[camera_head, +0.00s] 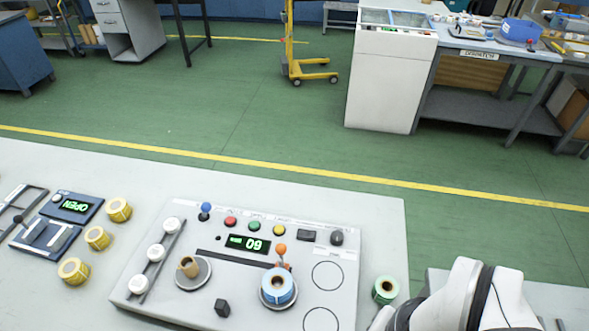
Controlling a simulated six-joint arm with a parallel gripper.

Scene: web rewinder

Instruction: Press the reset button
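The rewinder's pale control panel (215,265) lies on the table in the lower middle of the head view. A row on it holds a red button (230,222), a green button (254,226) and a yellow button (279,230). Their labels are too small to read, so I cannot tell which one is the reset button. A display (247,243) with lit green digits sits just below the row. My white and black arm shows at the bottom right, beside the panel. My gripper is not in view.
A blue-topped knob (205,210), an orange-topped lever (281,250), a brown core (188,267) and a blue roll (277,286) stand up from the panel. Several yellow rolls (97,238) lie left; a green-cored roll (385,289) stands right, near my arm.

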